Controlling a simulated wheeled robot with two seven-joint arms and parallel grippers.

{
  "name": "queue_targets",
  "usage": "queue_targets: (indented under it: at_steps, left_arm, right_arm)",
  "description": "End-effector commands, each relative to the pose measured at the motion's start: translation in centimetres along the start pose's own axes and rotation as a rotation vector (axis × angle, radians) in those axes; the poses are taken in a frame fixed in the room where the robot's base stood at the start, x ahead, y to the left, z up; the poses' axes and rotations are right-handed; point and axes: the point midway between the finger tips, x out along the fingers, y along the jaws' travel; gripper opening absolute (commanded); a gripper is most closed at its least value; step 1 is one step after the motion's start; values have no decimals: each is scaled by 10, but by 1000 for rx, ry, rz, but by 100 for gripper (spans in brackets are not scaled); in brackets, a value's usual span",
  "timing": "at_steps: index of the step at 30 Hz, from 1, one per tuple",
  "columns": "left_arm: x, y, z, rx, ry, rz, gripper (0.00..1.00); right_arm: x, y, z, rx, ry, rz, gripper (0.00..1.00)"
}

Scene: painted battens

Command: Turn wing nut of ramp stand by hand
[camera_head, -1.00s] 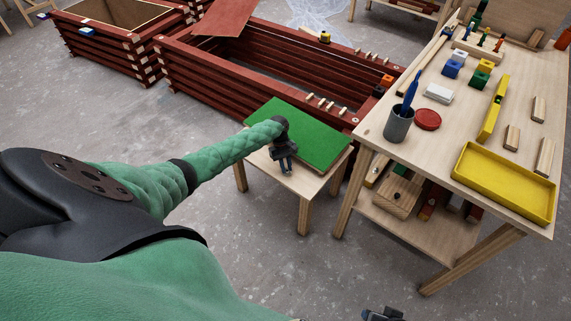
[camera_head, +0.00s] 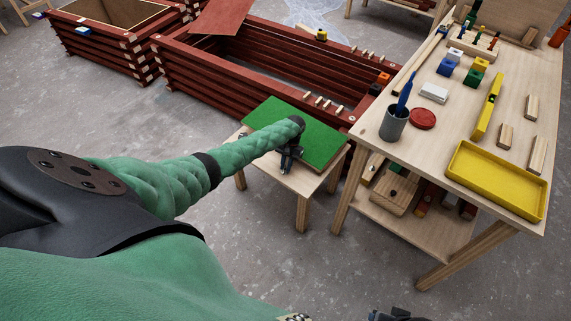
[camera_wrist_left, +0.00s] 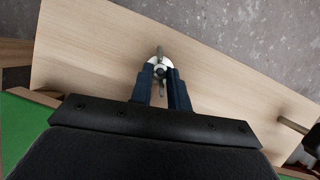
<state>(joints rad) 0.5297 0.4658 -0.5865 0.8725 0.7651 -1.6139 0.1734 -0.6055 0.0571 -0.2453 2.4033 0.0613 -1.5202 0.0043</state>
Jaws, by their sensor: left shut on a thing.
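The ramp stand (camera_head: 310,186) is a low, pale wooden stand with a green board (camera_head: 268,116) on top. The green board also shows at the left edge of the left wrist view (camera_wrist_left: 22,125). The wing nut (camera_wrist_left: 160,72) is a small metal piece with two wings on the bare wood of the stand. My left gripper (camera_wrist_left: 161,88) is shut on the wing nut, its dark fingers on either side of the near wing. In the head view my left gripper (camera_head: 288,160) hides the nut. Only a dark bit of my right gripper (camera_head: 392,315) shows at the bottom edge.
A workbench (camera_head: 440,135) with a yellow tray (camera_head: 498,180), a grey cup (camera_head: 393,124) and blocks stands close on the right. A dark red timber box (camera_head: 200,75) stands behind the stand. Grey floor is clear in front.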

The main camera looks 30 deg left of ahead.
Motion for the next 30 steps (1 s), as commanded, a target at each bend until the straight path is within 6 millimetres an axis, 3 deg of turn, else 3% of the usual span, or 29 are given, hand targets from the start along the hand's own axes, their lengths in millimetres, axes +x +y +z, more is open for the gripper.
queue_targets:
  at_steps: [4,15,30]
  left_arm:
    - [-1,2,0,114,0,-48,0]
    - [0,4,1,309,0,-128,0]
    - [0,4,0,365,2,-152,0]
  right_arm:
    - [-13,2,-2,5,-7,8,36]
    - [-24,13,3,19,-45,31,36]
    - [-30,16,5,14,-56,42,36]
